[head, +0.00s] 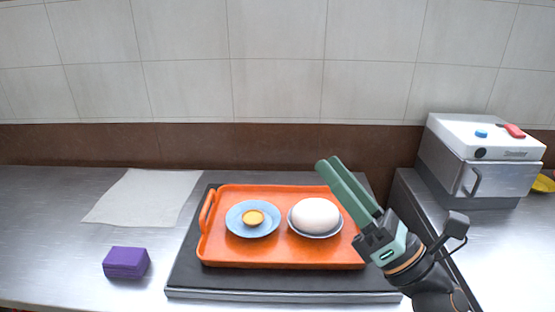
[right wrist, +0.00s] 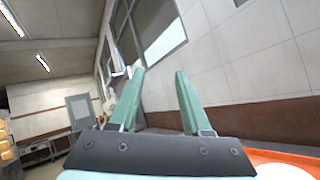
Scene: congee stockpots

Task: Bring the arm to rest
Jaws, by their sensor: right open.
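My right gripper (head: 329,164) is raised above the right end of the orange tray in the head view, pointing up and to the left. Its two green fingers are apart with nothing between them; the right wrist view also shows the open fingers (right wrist: 159,75). The orange tray (head: 270,261) lies on a dark slab and holds a blue plate (head: 235,224) with a small yellow-orange item (head: 252,218), and a bowl (head: 316,235) with a white rounded thing (head: 315,215). My right arm covers the tray's right end. My left gripper is not in view.
A purple block (head: 126,263) and a pale cloth (head: 145,197) lie on the steel counter left of the dark slab (head: 190,281). A white-topped metal appliance (head: 480,165) stands at the right on another counter. A tiled wall (head: 280,60) closes the back.

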